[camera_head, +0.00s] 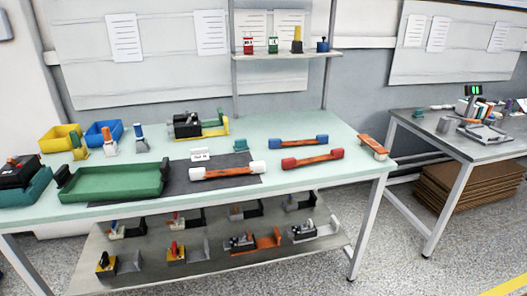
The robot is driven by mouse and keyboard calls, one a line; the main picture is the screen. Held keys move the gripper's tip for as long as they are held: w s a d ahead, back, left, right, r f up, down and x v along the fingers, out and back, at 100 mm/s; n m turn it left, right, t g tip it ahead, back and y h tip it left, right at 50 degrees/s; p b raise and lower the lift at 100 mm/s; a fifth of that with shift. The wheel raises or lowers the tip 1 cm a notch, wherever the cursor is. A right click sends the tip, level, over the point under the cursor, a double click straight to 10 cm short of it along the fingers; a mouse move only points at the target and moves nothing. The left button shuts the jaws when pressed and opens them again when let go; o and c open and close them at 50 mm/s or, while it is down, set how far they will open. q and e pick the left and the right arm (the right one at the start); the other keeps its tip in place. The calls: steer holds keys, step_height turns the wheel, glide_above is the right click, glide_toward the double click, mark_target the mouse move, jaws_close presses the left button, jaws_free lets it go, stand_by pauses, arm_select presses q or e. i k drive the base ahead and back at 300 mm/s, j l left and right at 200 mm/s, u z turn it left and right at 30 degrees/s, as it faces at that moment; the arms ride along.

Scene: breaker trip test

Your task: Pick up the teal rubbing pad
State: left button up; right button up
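Neither of my grippers is in view.
A green tray (112,190), a teal tray (35,188) with a black tool, and yellow and blue bins (103,130) fill the bench's left. Blue-ended and red-ended bars (312,158) lie right of the pad. An upper shelf (285,55) stands behind.

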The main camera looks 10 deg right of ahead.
mark_target(240, 146)
steer(key=l+u, duration=0.15)
steer(key=u, duration=0.2)
steer(key=i+l+u, duration=0.1)
steer(key=u, duration=0.25)
steer(key=l+u, duration=0.2)
steer(key=u, duration=0.2)
steer(key=l+u, duration=0.25)
steer(key=l, duration=0.25)
steer(key=k+l+u, duration=0.1)
steer(key=l+u, duration=0.15)
steer(key=l, duration=0.25)
